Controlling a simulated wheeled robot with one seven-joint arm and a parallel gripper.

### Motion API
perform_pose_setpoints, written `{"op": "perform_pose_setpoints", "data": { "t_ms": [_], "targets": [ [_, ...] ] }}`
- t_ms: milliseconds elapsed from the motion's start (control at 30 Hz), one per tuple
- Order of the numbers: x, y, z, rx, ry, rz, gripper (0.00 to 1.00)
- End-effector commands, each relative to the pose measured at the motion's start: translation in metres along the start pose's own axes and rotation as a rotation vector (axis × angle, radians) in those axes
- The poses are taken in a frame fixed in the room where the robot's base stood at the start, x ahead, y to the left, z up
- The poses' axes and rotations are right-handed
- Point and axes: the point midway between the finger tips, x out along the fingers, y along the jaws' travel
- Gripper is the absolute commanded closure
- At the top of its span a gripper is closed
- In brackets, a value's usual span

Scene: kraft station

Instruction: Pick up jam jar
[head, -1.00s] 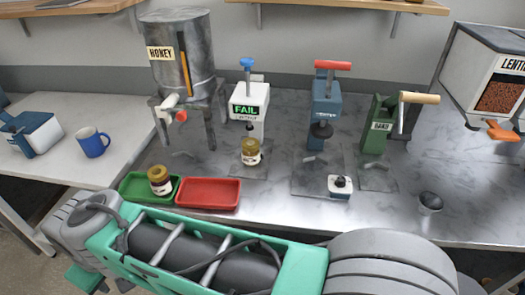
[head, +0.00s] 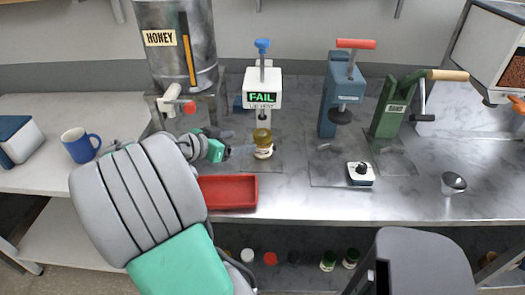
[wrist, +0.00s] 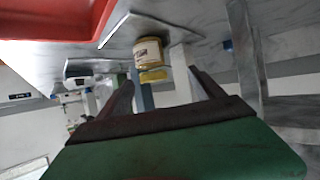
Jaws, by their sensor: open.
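A jam jar (head: 263,145) with a yellowish lid and a pale label stands upright under the white tester whose display reads FAIL (head: 262,88). My gripper (head: 240,151) is just left of the jar in the head view, pointing at it. In the wrist view, which is upside down, the jar (wrist: 148,50) shows ahead, between and beyond the two spread fingers (wrist: 161,76). The gripper is open and holds nothing. Whether a finger touches the jar cannot be told.
A red tray (head: 228,192) lies at the bench's front edge, close to my arm. The honey tank (head: 178,45) stands behind my gripper. Blue (head: 343,95) and green (head: 392,108) presses and a small white-and-blue block (head: 361,174) are to the right. My arm covers the green tray's place.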

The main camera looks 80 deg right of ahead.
Motion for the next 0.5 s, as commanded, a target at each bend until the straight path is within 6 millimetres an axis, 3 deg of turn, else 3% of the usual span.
{"op": "perform_pose_setpoints", "data": {
  "t_ms": [133, 500],
  "targets": [
    [0.023, 0.017, -0.012, 0.060, 0.064, 0.062, 0.23],
    [0.080, 0.017, -0.019, 0.057, 0.060, 0.059, 0.23]
  ]
}}
